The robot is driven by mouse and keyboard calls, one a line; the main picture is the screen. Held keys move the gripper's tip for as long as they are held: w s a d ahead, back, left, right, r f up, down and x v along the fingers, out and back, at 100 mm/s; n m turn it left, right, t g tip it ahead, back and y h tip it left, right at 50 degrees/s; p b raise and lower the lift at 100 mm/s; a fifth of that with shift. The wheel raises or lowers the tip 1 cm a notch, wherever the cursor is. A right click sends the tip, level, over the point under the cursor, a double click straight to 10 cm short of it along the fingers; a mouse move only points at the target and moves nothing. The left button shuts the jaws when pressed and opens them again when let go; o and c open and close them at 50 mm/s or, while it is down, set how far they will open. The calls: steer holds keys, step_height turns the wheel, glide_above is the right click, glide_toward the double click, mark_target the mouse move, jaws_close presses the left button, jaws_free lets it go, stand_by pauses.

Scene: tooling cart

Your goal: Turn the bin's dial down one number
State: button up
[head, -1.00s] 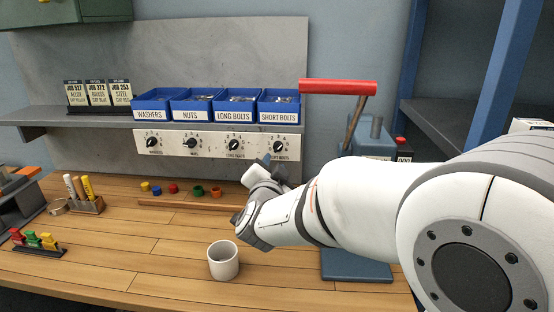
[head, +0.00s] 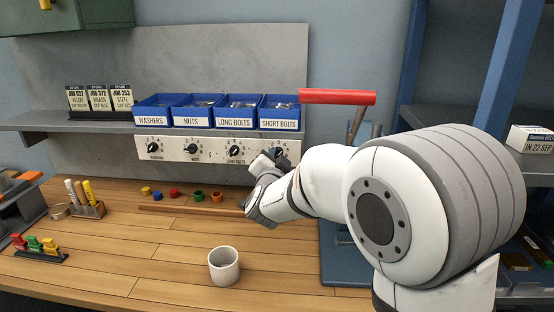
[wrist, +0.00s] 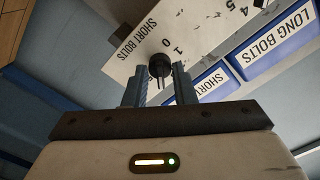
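The SHORT BOLTS dial is a black knob (wrist: 160,66) on a white panel (wrist: 205,30), upside down in the wrist view, with printed numbers beside it. The number its pointer marks cannot be told. My gripper (wrist: 159,80) is open, its two dark fingers either side of the knob's lower part, with gaps showing; contact cannot be told. In the head view my gripper (head: 268,160) is at the right end of the panel (head: 168,149), partly covering the SHORT BOLTS dial. The blue SHORT BOLTS bin (head: 279,112) is on the shelf above.
The WASHERS (head: 152,147), NUTS (head: 192,148) and LONG BOLTS (head: 235,150) dials line the panel to the left. A red-handled press (head: 337,97) stands right of the panel. A white mug (head: 224,266) stands on the wooden bench, with bare bench around it.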

steer(key=c, duration=0.4)
steer(key=shift+o, duration=0.2)
steer(key=shift+n, duration=0.3)
steer(key=n, duration=0.3)
steer(key=shift+p, duration=0.3)
steer(key=shift+n+p, duration=0.45)
steer(key=shift+n, duration=1.55)
steer(key=shift+f, duration=0.1)
steer(key=o, duration=0.6)
